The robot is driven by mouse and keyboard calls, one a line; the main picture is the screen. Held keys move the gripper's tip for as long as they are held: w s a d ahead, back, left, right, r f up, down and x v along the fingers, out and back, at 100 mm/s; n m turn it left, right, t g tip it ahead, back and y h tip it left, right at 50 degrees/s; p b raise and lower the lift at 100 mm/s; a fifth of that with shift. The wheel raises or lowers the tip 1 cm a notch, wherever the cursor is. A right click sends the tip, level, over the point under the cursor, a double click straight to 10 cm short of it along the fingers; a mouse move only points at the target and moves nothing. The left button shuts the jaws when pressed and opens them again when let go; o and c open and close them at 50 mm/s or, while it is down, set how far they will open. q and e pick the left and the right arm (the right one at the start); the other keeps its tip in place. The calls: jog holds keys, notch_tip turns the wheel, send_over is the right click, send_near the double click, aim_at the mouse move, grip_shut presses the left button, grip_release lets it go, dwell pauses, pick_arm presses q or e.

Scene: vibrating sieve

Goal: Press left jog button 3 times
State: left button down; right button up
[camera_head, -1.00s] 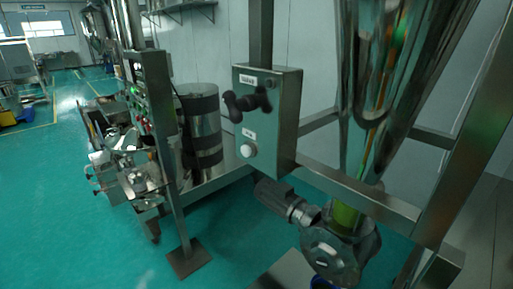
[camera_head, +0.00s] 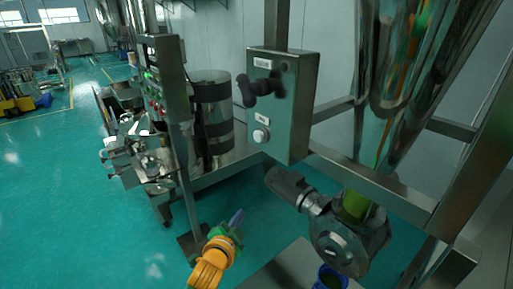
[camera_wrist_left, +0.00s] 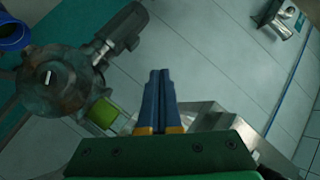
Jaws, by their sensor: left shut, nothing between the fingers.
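A grey metal control box (camera_head: 283,105) hangs on the frame in the head view. Low on its front is a round white button (camera_head: 261,135) with a small label above it. A dark handle-like part (camera_head: 262,88) sticks out higher on the same front. My left gripper (camera_head: 237,218) is below the box and apart from it, with my orange wrist behind it. In the left wrist view its two blue fingers (camera_wrist_left: 158,76) are together and hold nothing. The button cannot be made out in the wrist view. My right gripper is not in view.
A motor (camera_head: 290,187) and a round valve housing (camera_head: 345,240) sit below the box at the right, under a shiny steel funnel (camera_head: 392,90). A steel post stands left of the box, beside a machine with a banded cylinder (camera_head: 210,118). Green floor is open at the left.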

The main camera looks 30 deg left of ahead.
aim_at(258, 136)
pick_arm(q)
jog(key=s+a+r+t+y, duration=0.1)
jog(key=s+r+t+y, duration=0.1)
jog(key=r, duration=0.9)
jog(key=s+a+r+t+y, duration=0.1)
jog(key=s+r+t+y, duration=0.1)
jog(key=r, duration=0.8)
jog(key=shift+s+a+r+t, duration=0.25)
jog(key=shift+s+r+t, duration=0.15)
jog(key=shift+s, duration=0.05)
jog(key=shift+w, duration=0.15)
jog(key=w+d+b, duration=0.1)
jog(key=w+d, duration=0.2)
jog(key=w, duration=0.5)
jog(key=shift+d+b, duration=0.2)
jog(key=shift+b, duration=0.2)
jog(key=shift+w+d, duration=0.15)
jog(key=shift+w, duration=0.2)
